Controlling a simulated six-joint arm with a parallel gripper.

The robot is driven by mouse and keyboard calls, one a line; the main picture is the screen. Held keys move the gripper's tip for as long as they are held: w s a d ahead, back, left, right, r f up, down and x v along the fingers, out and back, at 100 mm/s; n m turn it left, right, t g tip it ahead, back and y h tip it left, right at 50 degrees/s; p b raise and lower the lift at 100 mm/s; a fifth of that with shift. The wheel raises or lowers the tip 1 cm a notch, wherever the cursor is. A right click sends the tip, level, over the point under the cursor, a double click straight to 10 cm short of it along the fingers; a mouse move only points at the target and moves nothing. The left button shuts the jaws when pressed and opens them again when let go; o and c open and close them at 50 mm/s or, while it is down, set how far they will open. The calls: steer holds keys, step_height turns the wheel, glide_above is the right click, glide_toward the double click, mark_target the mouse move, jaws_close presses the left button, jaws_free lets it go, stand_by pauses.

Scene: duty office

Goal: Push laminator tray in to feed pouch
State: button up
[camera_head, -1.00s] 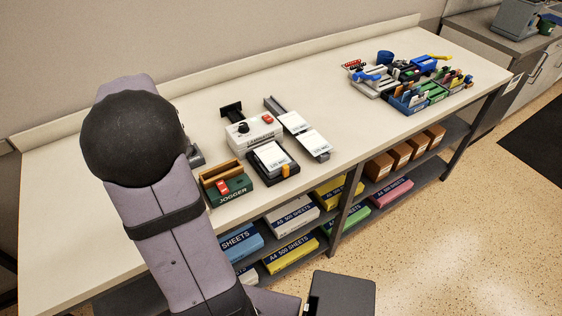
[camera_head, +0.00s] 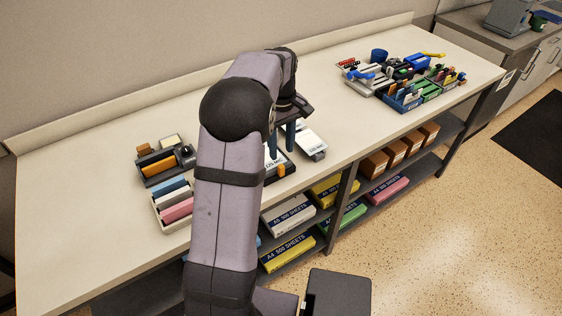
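The laminator's white body is hidden behind my arm. A part of its black front tray (camera_head: 286,171), with a white labelled sheet on it and an orange tab at its front corner, shows just right of my arm. My gripper (camera_head: 281,153) points down over this tray, with its two blue-grey fingers apart and a gap between them. I see nothing held in the gap. I cannot tell whether the fingertips touch the tray or the sheet.
A second flat unit with a white sheet (camera_head: 312,139) lies close right of my gripper. Organisers with stationery stand at the left (camera_head: 164,160) and far right (camera_head: 404,97). The table (camera_head: 345,125) is clear between the flat unit and the right-hand organisers. The jogger is hidden.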

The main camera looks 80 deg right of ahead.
mark_target(281, 166)
steer(key=shift+f+p, duration=0.95)
steer(key=shift+f, duration=2.35)
jaws_close()
